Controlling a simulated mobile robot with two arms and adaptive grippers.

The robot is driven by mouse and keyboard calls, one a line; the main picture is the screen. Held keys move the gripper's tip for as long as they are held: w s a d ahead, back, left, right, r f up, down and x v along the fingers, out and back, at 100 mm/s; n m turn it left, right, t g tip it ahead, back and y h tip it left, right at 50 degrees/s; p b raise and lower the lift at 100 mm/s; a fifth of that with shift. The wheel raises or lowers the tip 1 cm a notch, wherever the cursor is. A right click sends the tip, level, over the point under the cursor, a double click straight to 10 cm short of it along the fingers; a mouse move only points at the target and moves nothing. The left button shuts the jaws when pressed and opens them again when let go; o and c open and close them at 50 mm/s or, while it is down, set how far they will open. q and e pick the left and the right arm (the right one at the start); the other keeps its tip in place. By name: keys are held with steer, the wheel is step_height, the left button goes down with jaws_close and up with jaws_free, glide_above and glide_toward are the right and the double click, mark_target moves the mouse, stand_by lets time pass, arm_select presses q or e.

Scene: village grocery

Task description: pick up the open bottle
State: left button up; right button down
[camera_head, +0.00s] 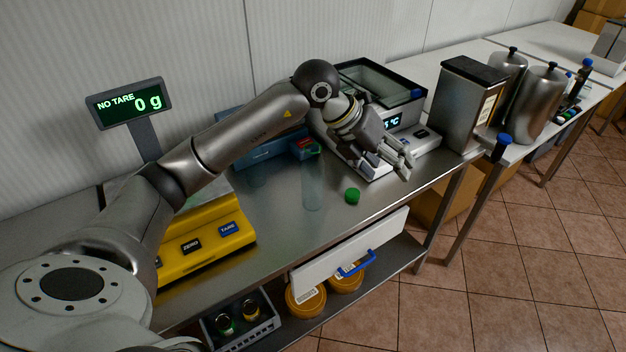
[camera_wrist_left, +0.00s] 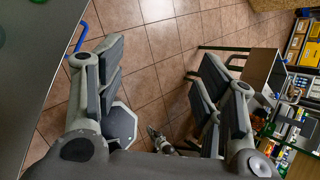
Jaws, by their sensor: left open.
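The open bottle (camera_head: 313,188) is clear and stands upright on the steel counter, with green near its top. A green cap (camera_head: 352,195) lies on the counter to its right. My left gripper (camera_head: 407,168) is open and empty, right of the bottle and above the counter's front edge, its fingers pointing right and away from the bottle. In the left wrist view the gripper (camera_wrist_left: 160,58) has floor tiles between its fingers, and the bottle is not seen there. My right gripper is not in view.
A yellow scale (camera_head: 205,240) stands left of the bottle, with a display reading 0 g (camera_head: 130,103). A glass-lidded device (camera_head: 385,90) stands behind my gripper. A white panel with a blue handle (camera_head: 350,252) is below the counter edge. The counter around the cap is clear.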

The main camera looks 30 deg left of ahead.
mark_target(312, 143)
arm_select(q)
steer(key=a+r+n+y, duration=0.2)
steer(key=a+y, duration=0.2)
steer(key=a, duration=0.4)
steer(key=a+r+n+y, duration=0.2)
steer(key=a+y, duration=0.1)
steer(key=a, duration=0.6)
steer(key=shift+g, duration=0.3)
steer(key=x, duration=0.1)
steer(key=p+x, duration=0.1)
steer(key=x, duration=0.1)
steer(key=a+x, duration=0.1)
steer(key=x, duration=0.1)
steer(key=shift+f, duration=0.15)
steer(key=shift+w+a+f+p, duration=0.1)
steer(key=shift+f+p, duration=0.4)
steer(key=shift+p, duration=0.1)
steer(key=p+x, duration=0.2)
steer(key=x, duration=0.2)
steer(key=shift+a+f, duration=0.1)
steer(key=shift+a, duration=0.05)
steer(key=shift+f, duration=0.15)
steer(key=c, duration=0.9)
